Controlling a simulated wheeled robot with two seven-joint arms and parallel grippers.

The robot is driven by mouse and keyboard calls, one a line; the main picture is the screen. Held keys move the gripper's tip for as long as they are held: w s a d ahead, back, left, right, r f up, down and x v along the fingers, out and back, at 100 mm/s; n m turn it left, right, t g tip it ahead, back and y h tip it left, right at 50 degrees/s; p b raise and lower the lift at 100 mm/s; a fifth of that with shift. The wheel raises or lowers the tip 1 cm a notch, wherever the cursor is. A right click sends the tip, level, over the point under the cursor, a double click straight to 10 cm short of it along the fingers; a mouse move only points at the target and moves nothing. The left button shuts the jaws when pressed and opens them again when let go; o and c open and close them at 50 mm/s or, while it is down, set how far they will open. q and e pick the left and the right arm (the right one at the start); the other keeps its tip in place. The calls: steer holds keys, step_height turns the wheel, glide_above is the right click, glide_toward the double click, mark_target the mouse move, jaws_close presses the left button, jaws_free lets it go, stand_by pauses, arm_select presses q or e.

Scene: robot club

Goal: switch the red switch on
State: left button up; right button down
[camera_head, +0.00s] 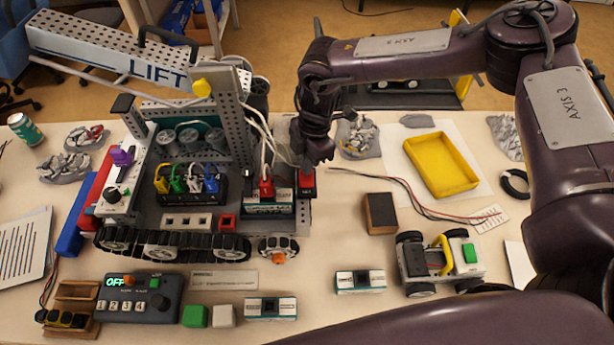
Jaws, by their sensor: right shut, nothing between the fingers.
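A tracked lift robot (170,212) stands on the table, marked LIFT on its perforated boom. At its right end is a red block (307,184), with another red block with white cables (267,187) just left of it. A small red square part (228,221) sits on its front deck. I cannot tell for sure which red part is the switch, or its position. My right gripper (311,163) is shut and empty, pointing down just above the right red block. I cannot tell if they touch; the gripper hides part of that area. My left gripper is out of view.
A control box (140,300) with a green OFF display stands at the front left. A small white wheeled cart (437,262), a dark block (380,214) and loose wires lie right of the lift robot. A yellow tray (441,165) is at the back right.

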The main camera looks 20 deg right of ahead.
steer(key=shift+f, duration=0.2)
steer(key=shift+r, duration=0.1)
step_height(320, 180, up, 7)
steer(key=p, duration=0.6)
stand_by(0.7)
